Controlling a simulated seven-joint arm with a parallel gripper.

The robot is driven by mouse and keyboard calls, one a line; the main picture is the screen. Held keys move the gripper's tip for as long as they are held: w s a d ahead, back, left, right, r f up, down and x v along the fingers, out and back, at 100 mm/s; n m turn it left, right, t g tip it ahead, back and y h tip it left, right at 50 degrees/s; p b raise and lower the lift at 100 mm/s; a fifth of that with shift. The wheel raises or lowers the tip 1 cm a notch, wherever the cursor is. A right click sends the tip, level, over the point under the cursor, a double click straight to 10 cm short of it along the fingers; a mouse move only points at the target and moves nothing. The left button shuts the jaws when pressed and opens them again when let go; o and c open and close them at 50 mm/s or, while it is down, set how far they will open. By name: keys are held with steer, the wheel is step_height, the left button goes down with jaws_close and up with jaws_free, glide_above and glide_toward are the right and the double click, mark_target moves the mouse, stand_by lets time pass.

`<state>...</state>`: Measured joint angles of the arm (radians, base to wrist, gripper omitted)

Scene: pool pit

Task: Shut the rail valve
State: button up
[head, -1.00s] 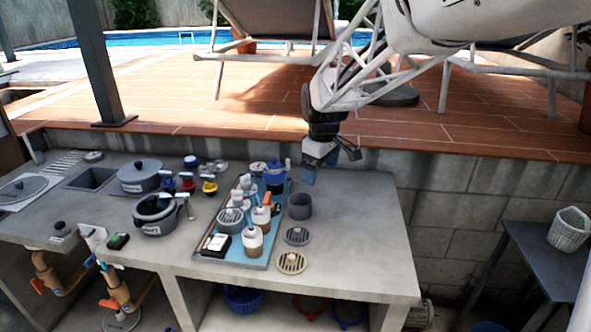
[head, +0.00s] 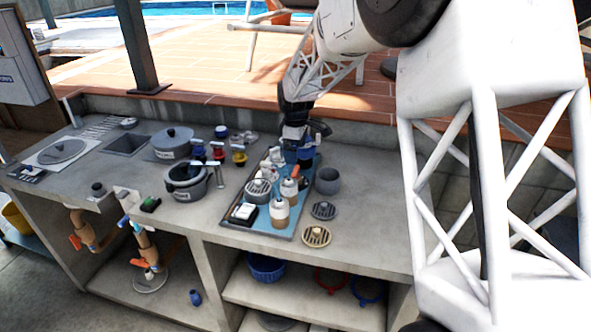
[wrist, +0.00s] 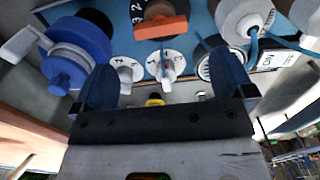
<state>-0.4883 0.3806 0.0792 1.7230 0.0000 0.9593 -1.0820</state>
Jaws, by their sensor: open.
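My gripper (head: 303,142) is open over the far end of the tray on the counter. In the wrist view the open gripper (wrist: 166,86) has nothing between its dark blue fingers. Ahead of it are an orange bar handle (wrist: 161,27) on a dark round body and white numbered discs (wrist: 125,70). A blue valve-like body (wrist: 75,55) with a pale lever is at left. Below the counter, two tan pipe valves (head: 82,232) and (head: 146,250) have orange handles. I cannot tell which of these is the rail valve.
The blue tray (head: 262,233) holds bottles and several fittings. A grey cup (head: 327,181) and two round grates (head: 323,210) and (head: 316,236) stand right of it. A grey pot (head: 187,182) and small coloured valves are at left. The counter's right part is clear.

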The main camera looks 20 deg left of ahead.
mark_target(295, 170)
stand_by(0.4)
steer(key=shift+f, duration=3.9)
steer(key=c, duration=0.9)
